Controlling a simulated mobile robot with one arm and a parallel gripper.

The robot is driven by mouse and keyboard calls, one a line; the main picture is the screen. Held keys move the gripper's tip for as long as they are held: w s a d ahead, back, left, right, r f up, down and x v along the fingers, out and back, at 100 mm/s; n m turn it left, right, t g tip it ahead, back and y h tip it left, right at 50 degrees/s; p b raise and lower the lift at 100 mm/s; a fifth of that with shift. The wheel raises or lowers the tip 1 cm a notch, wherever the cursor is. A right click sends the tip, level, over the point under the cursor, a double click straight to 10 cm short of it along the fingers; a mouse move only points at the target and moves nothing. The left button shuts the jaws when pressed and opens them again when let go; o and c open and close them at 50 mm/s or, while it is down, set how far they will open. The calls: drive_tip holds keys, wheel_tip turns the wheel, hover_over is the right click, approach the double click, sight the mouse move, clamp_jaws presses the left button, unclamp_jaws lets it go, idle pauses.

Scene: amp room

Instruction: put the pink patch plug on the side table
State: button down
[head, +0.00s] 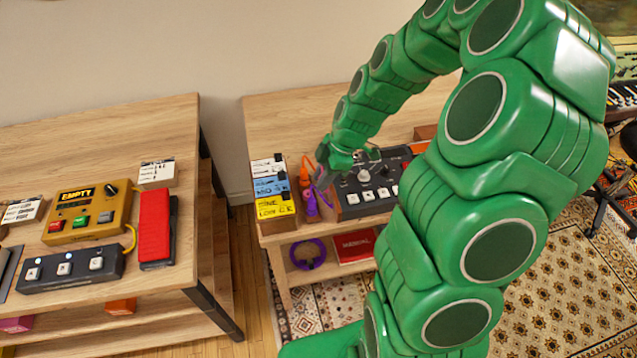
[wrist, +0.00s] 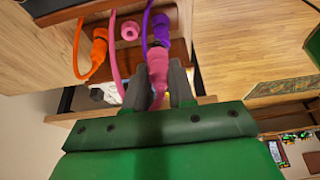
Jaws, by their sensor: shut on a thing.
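The pink patch plug (wrist: 157,68) is between my gripper's two dark fingers in the wrist view, and my gripper (wrist: 160,88) is shut on it. A pink cable (wrist: 113,55) runs just left of it. In the head view my gripper (head: 321,180) is low over the front of the right wooden table (head: 285,115), at a row of plugs. The held plug is hard to make out there. I cannot tell whether it touches the table. Which table is the side table is not clear; another wooden table (head: 60,150) stands at the left.
An orange plug (wrist: 97,48) and a purple plug (wrist: 160,28) are close to my fingers, with a small pink round piece (wrist: 130,30) between. A labelled box (head: 272,190) and a dark device (head: 365,190) flank the plugs. The left table holds pedals, including a red one (head: 155,225).

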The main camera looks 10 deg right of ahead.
drive_tip(key=shift+w+f, duration=1.3)
drive_tip(key=shift+f, duration=0.25)
drive_tip(key=shift+w+f, duration=1.25)
drive_tip(key=shift+f, duration=1.75)
drive_tip(key=shift+f, duration=0.1)
drive_tip(key=c, duration=1)
unclamp_jaws()
drive_tip(key=shift+o, duration=0.2)
